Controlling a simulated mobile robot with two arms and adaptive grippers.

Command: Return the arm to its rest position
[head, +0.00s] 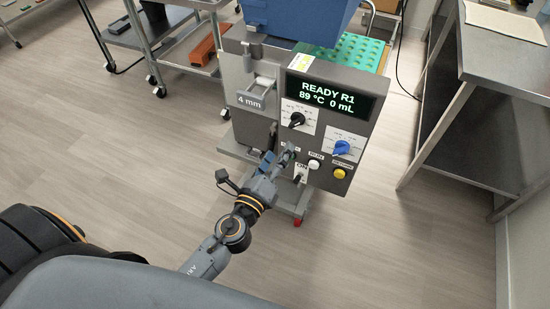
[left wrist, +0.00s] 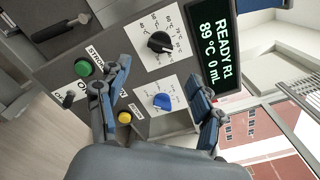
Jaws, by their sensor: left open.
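My left gripper (head: 278,156) is open and empty in front of the depositor's control panel (head: 331,127). In the left wrist view its two fingers (left wrist: 161,72) stand wide apart, with the blue knob (left wrist: 162,101) and black knob (left wrist: 160,42) showing between them. I cannot tell whether a fingertip touches the panel. A green button (left wrist: 82,67) is left of the fingers, and a yellow button (left wrist: 124,117) shows beside the left finger. The display (head: 325,97) reads "READY R1, 89 °C, 0 mL". My right gripper is not in view.
A steel table (head: 505,60) stands at the right. A wheeled cart with a red-brown block (head: 203,49) is at the back left. The floor (head: 110,150) at the left is clear.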

